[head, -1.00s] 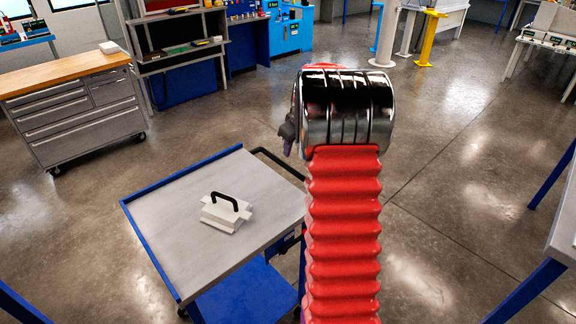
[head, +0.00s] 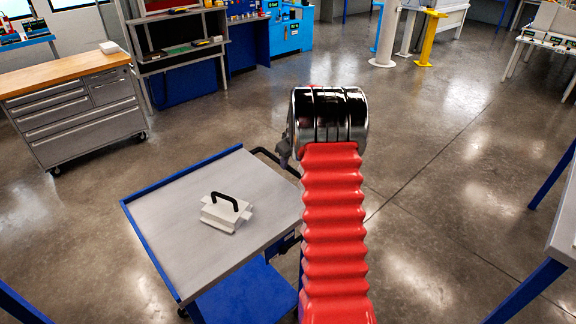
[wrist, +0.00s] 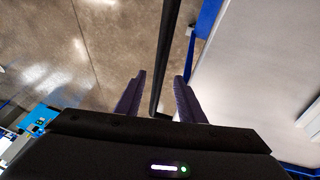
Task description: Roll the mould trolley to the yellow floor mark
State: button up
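The mould trolley (head: 160,190) has a grey top with a blue rim and a blue lower shelf. A white mould (head: 222,216) with a black grip sits on its top. The trolley's black push handle (head: 262,152) is partly hidden behind my arm. In the wrist view, the dark handle bar (wrist: 170,40) runs between the two purple fingers of my gripper (wrist: 160,75). The fingers are open, with gaps visible on both sides of the bar. The gripper is mostly hidden in the head view. I see no yellow floor mark.
A wood-topped drawer cabinet (head: 80,110) stands at the left, beyond the trolley. A dark shelf unit (head: 180,50) and a blue bench (head: 290,38) are at the back. A yellow post (head: 428,38) stands at the back right. Open concrete floor (head: 440,170) lies to the right.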

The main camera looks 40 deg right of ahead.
aim_at(288, 167)
jog(key=shift+x, duration=2.05)
jog(key=shift+c, duration=0.4)
grip_shut()
